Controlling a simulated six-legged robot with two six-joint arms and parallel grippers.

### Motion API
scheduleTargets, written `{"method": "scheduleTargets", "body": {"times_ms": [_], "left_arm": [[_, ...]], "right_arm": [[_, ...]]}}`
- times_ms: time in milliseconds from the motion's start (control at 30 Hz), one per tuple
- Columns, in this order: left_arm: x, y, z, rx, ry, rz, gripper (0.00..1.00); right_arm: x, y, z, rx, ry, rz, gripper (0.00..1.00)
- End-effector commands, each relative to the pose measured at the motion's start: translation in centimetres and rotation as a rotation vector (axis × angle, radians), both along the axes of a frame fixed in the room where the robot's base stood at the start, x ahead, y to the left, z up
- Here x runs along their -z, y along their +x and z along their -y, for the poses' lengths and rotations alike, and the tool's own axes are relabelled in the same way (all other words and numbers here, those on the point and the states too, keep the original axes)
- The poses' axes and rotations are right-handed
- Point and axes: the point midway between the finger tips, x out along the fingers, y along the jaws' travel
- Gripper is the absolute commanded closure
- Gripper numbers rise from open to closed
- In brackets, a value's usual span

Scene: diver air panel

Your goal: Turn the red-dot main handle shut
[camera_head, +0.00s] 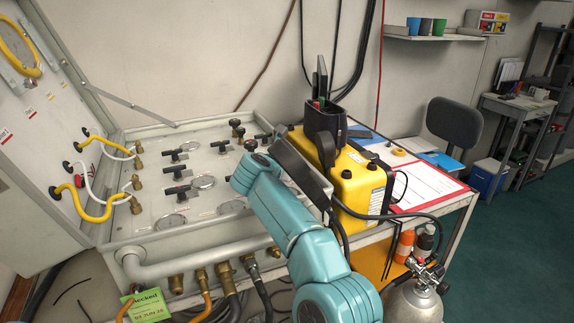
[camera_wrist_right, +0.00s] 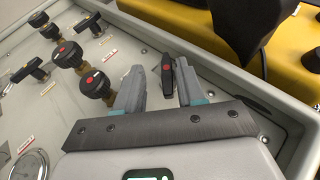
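The red-dot main handle (camera_wrist_right: 168,76) is a black lever with a red dot, on the grey panel near its edge. In the right wrist view it points roughly up and down, along the line of my fingers. My right gripper (camera_wrist_right: 158,86) is open, with one grey finger on each side of the handle. Gaps show on both sides; I see no clear contact. In the head view my teal right arm (camera_head: 300,235) reaches over the panel (camera_head: 165,150), and the handle is hidden behind it. My left gripper is not in view.
Black knobs with red dots (camera_wrist_right: 68,54) stand left of my fingers, with a lever (camera_wrist_right: 30,70) and a gauge (camera_wrist_right: 30,165). A yellow case (camera_head: 362,180) stands close to the right of the panel. A raised grey rim (camera_wrist_right: 215,85) borders the panel.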

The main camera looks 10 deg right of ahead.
Motion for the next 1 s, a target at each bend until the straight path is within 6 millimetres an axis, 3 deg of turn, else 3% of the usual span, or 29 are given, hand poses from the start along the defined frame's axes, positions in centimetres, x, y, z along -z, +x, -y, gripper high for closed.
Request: {"method": "scheduleTargets", "body": {"times_ms": [300,467,667,1000], "left_arm": [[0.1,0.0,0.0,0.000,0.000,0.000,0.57],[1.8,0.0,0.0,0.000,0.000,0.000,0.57],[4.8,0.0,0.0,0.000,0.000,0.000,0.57],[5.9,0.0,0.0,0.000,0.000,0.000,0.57]], "right_arm": [[0.3,-0.1,0.2,0.006,0.001,-0.005,0.49],[0.2,-1.1,-0.5,0.005,0.001,-0.004,0.49],[-1.5,-4.9,-2.8,0.001,0.000,-0.003,0.49],[-5.1,-11.2,-6.7,0.001,0.001,-0.004,0.49]]}}
